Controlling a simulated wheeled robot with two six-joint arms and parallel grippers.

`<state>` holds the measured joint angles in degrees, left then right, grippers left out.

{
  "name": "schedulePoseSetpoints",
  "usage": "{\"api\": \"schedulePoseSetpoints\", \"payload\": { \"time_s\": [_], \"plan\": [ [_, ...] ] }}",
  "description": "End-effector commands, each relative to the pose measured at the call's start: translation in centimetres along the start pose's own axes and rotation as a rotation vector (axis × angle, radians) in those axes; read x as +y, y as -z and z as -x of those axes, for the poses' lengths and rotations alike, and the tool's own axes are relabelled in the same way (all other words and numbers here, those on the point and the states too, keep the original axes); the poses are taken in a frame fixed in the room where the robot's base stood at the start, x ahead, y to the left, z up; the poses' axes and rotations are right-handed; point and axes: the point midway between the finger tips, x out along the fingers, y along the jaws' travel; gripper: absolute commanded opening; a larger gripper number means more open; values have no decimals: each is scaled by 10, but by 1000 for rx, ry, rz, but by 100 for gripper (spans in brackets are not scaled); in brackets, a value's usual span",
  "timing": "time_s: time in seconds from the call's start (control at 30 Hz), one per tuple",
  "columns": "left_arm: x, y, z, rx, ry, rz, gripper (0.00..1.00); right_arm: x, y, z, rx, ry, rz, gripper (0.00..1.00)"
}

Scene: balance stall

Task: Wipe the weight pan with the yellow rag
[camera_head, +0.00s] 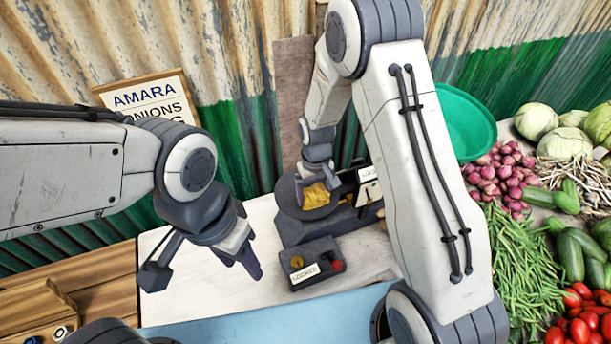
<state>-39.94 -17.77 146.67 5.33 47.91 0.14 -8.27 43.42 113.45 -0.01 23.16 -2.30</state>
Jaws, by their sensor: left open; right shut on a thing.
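The weight pan (284,197) is a dark round dish on the left part of a dark balance (318,228) at the back of the table. The yellow rag (316,197) is bunched up over the pan. My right gripper (316,186) points down from above, shut on the rag. Whether the rag presses on the pan's surface is hard to tell. My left gripper (204,272) is open and empty above the white tabletop, to the left and in front of the balance. My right arm hides the balance's right part.
A small dark labelled box (311,268) with a yellow and a red knob stands in front of the balance. White tabletop (190,305) is bare around it. A blue cloth (270,322) lies at the front. Vegetables and a green basin (466,120) fill the right; a sign (150,95) stands behind.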

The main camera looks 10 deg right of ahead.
Motion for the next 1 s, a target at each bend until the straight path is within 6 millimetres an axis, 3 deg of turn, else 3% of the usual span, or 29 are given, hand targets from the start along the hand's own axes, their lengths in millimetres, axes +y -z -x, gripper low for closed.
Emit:
{"api": "schedulePoseSetpoints", "payload": {
  "time_s": [0.27, 0.4, 1.0],
  "plan": [
    [0, 0, 2, -1, 0, 0, 50, -15, -1, 0, -1, 0, -16, 35],
    [1, 1, 17, 0, 0, -1, 50, -12, 0, 29, 3, 0, -19, 35],
    [4, 3, 58, 0, 0, -7, 50, -14, -1, 79, 0, 0, -16, 35]
  ]
}}
